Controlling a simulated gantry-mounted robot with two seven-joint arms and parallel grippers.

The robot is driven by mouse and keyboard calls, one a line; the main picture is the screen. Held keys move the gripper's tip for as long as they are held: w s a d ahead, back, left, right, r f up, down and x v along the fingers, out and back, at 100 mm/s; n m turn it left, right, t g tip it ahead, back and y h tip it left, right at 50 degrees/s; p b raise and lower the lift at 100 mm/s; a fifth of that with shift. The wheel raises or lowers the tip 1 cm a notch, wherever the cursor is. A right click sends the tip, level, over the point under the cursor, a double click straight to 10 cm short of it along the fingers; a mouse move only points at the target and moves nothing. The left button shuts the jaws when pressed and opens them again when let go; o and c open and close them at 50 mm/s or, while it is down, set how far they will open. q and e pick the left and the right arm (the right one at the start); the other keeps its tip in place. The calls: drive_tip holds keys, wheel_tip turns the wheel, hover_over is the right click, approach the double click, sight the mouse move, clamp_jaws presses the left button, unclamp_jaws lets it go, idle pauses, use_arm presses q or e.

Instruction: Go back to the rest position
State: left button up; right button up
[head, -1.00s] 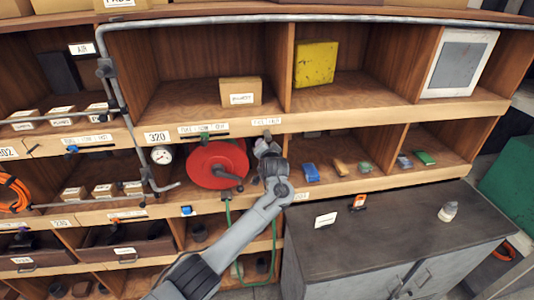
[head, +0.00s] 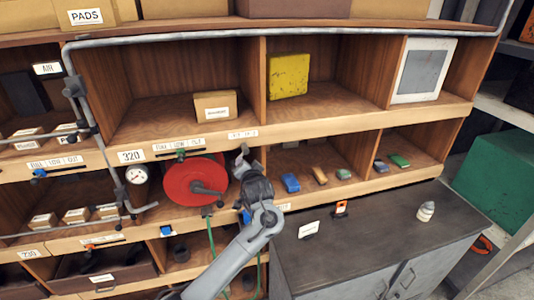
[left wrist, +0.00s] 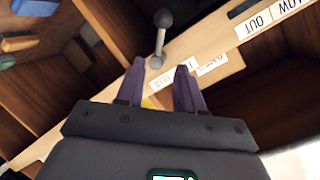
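My left arm reaches up from the bottom of the head view, with its gripper (head: 243,163) at the shelf edge, just right of the red reel. In the left wrist view the two dark fingers of the left gripper (left wrist: 160,66) are apart with nothing between them. A grey lever with a ball end (left wrist: 161,35) stands just beyond the fingertips on the wooden shelf edge; I cannot tell whether a finger touches it. My right gripper is out of view. A grey pipe (head: 300,31) runs along the shelf top and down the left side.
A red reel (head: 185,180) and a gauge (head: 137,175) are left of my gripper. Small coloured blocks lie in the compartments to the right. A dark cabinet (head: 375,240) with a white bottle (head: 426,211) stands below right.

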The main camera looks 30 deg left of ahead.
use_arm(q)
drive_tip(key=shift+f, duration=0.1)
drive_tip(key=s+f+m+g+h+p, duration=0.1)
drive_tip(key=s+f, duration=0.4)
drive_tip(key=f, duration=0.6)
drive_tip(key=s+f+m+g+h+p, duration=0.15)
drive_tip(key=s+f, duration=0.35)
drive_tip(key=f, duration=0.6)
drive_tip(key=s+d+f+g+h, duration=0.1)
drive_tip(key=s+d+f, duration=0.1)
drive_tip(key=s+f, duration=0.4)
drive_tip(key=s+d+f+g+h, duration=0.1)
drive_tip(key=s+d+f, duration=0.25)
drive_tip(key=s, duration=0.45)
drive_tip(key=s+d+g+h+p, duration=0.1)
drive_tip(key=s+d+h, duration=0.15)
drive_tip(key=s, duration=0.65)
drive_tip(key=s+d+g+h+p, duration=0.15)
drive_tip(key=s+d, duration=0.25)
drive_tip(key=s, duration=0.4)
drive_tip(key=s+d+r+h, duration=0.1)
drive_tip(key=s+d+r, duration=0.1)
drive_tip(key=r, duration=0.4)
drive_tip(key=s+d+r+n, duration=0.1)
drive_tip(key=s+d+r, duration=0.1)
drive_tip(key=s+r, duration=0.2)
wheel_tip(320, 180, up, 3)
drive_tip(key=shift+f+h, duration=0.1)
drive_tip(key=shift+h, duration=0.25)
